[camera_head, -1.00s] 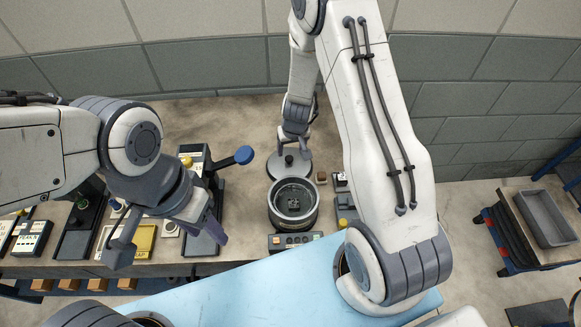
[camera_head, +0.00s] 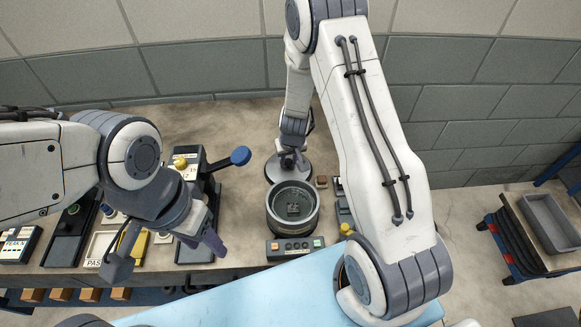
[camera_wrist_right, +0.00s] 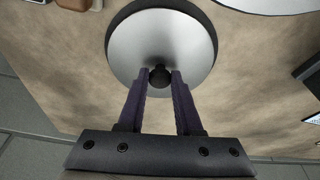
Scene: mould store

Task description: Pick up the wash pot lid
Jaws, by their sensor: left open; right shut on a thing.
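The wash pot lid (camera_head: 277,171) is a round grey metal disc with a dark knob, behind the wash pot (camera_head: 293,232) on the worktop. My right gripper (camera_head: 289,160) comes down over it from behind and is shut on its knob. In the right wrist view, the two fingers (camera_wrist_right: 160,80) close on the knob at the middle of the lid (camera_wrist_right: 150,42). The lid looks flat; I cannot tell whether it touches the worktop. The wash pot is open on top, with a dark fitting inside. My left gripper (camera_head: 210,238) is open and empty over the left front of the worktop.
A control box with buttons (camera_head: 295,248) stands in front of the pot. A small brown block (camera_head: 322,182) is right of the lid. A blue round paddle (camera_head: 241,156) and several devices stand left. A cart with a grey tray (camera_head: 551,222) is far right.

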